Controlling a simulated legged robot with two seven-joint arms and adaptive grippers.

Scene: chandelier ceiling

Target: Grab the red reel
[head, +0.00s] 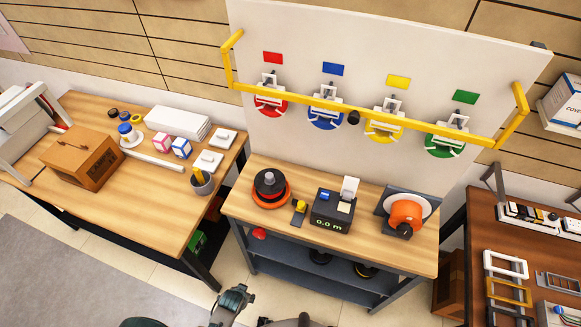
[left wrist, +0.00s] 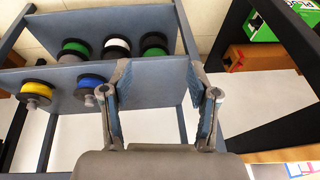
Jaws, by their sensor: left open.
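In the head view, a red disc-shaped reel (head: 262,104) hangs on the white panel under a red label, partly covered by its white bracket and the yellow rail. A small red item (head: 259,233), partly hidden, shows under the bench top; I cannot tell if it is a reel. My left gripper (left wrist: 158,70) is open and empty in the left wrist view, fingers in front of a grey shelf. Green (left wrist: 75,48), white (left wrist: 116,46), yellow (left wrist: 34,88) and blue (left wrist: 90,84) reels lie left of the fingers. No red reel shows there. My right gripper is not in view.
The bench (head: 400,263) carries an orange-rimmed round device (head: 271,188), a black meter box (head: 331,212) and an orange machine (head: 407,213). The yellow rail (head: 330,103) crosses the panel. Another table (head: 120,205) stands left, a brown one (head: 475,225) right.

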